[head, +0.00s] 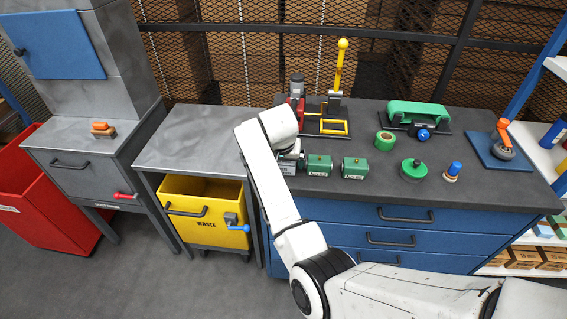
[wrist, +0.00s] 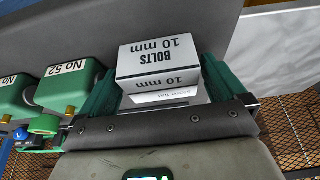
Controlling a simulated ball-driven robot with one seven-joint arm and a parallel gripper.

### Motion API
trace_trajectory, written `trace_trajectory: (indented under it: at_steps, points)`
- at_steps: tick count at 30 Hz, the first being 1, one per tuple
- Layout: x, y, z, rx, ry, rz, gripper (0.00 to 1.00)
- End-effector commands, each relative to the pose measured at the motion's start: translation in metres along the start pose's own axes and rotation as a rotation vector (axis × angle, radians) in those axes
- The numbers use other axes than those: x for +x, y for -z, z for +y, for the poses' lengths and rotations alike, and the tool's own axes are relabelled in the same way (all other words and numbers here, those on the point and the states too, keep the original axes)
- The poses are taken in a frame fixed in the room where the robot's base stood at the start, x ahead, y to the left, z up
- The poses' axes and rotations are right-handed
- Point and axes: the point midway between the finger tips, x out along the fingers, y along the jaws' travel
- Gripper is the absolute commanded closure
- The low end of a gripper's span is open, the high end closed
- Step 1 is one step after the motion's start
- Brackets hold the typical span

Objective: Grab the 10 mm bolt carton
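The 10 mm bolt carton (wrist: 157,60) is a small white box with black lettering, "BOLTS 10 mm". In the wrist view it sits between the two dark green fingers of my gripper (wrist: 158,78). The left finger looks close against its side, and a narrow gap may show at the right finger. I cannot tell whether the fingers press on it. In the head view, my gripper (head: 290,156) is over the left end of the dark worktop. A pale labelled face of the carton (head: 287,169) shows just below it, partly hidden.
Two green labelled blocks (head: 319,165) (head: 355,168) stand just right of my gripper. A red and yellow lever press (head: 325,118) is behind it. The grey side table (head: 195,135) is bare.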

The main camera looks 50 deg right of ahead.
Motion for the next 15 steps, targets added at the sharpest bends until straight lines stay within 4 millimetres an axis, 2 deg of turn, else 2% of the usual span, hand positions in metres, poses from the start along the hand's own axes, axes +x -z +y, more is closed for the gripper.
trace_trajectory:
  at_steps: [2,15]
  points:
    - [-0.0003,0.0001,-0.0002,0.0,0.0,0.0,0.11]
    - [-0.0006,0.0002,-0.0002,0.0,0.0,0.0,0.53]
